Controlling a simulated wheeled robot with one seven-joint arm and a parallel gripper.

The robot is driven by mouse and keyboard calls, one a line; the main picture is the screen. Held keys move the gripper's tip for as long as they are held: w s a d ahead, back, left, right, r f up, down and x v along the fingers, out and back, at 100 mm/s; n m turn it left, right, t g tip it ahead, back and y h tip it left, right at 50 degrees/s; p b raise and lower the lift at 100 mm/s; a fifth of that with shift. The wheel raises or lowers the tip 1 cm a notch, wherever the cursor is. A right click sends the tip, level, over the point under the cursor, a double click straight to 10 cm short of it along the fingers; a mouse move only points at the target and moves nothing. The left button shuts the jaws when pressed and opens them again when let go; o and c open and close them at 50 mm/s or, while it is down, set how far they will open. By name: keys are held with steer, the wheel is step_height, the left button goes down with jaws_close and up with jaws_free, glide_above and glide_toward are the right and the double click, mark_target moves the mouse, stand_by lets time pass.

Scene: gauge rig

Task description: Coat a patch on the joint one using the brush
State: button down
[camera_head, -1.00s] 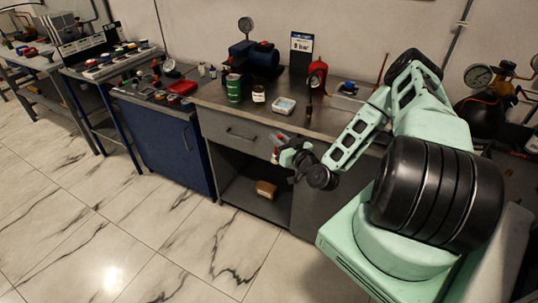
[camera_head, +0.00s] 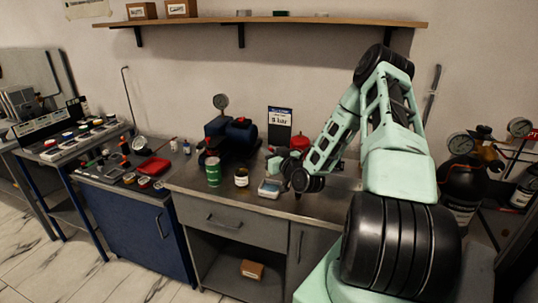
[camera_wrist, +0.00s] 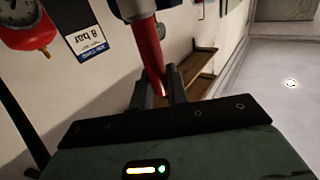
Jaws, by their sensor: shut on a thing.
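My gripper (camera_wrist: 158,92) is shut on the red handle of the brush (camera_wrist: 151,50), which stands between the fingers in the wrist view. A pale and blue part shows at the handle's far end, cut off by the frame edge; bristles do not show. In the head view my gripper (camera_head: 283,164) is above the workbench (camera_head: 225,198), over a small white tray (camera_head: 270,188), and is small and partly hidden by my wrist. A dark jar with a pale label (camera_head: 241,177) and a green can (camera_head: 213,172) stand to its left. I cannot pick out joint one.
A blue compressor (camera_head: 232,136) and an "8 bar" sign (camera_head: 280,122) stand behind. A red vessel (camera_head: 299,142) is close behind my arm. A wall shelf (camera_head: 280,22) hangs above. Left benches hold a red tray (camera_head: 153,166) and small items. Dark cylinders (camera_head: 463,185) stand at right.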

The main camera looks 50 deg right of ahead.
steer(key=shift+f+b, duration=1.7)
steer(key=shift+f, duration=1.1)
steer(key=shift+f+b, duration=0.4)
steer(key=shift+f, duration=0.15)
steer(key=shift+r+p, duration=2.15)
steer(key=shift+r, duration=1.45)
steer(key=shift+f, duration=0.1)
